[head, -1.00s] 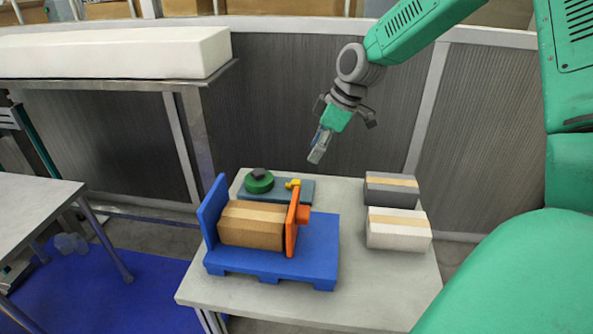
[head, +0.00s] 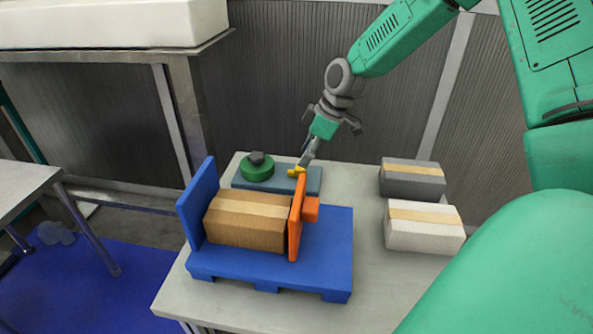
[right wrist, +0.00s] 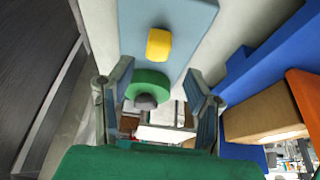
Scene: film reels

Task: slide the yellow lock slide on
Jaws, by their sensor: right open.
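The yellow lock slide (head: 295,173) lies on the right part of a grey-blue plate (head: 308,186). It also shows in the right wrist view (right wrist: 158,45), just beyond the fingertips and apart from the green reel. The green reel (head: 257,172) sits on the plate's left part, with a dark post or knob (head: 256,158) at its middle. My right gripper (head: 304,162) points down just above the yellow slide. In the right wrist view its two fingers (right wrist: 158,68) are spread wide with nothing held between them. My left gripper is not in view.
In front of the plate, a blue pallet-like fixture (head: 325,240) bears a brown carton (head: 245,225) against an orange upright plate (head: 296,225). A grey box (head: 410,180) and a white box (head: 423,228) stand at the right. The table (head: 355,190) is bare between fixture and boxes.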

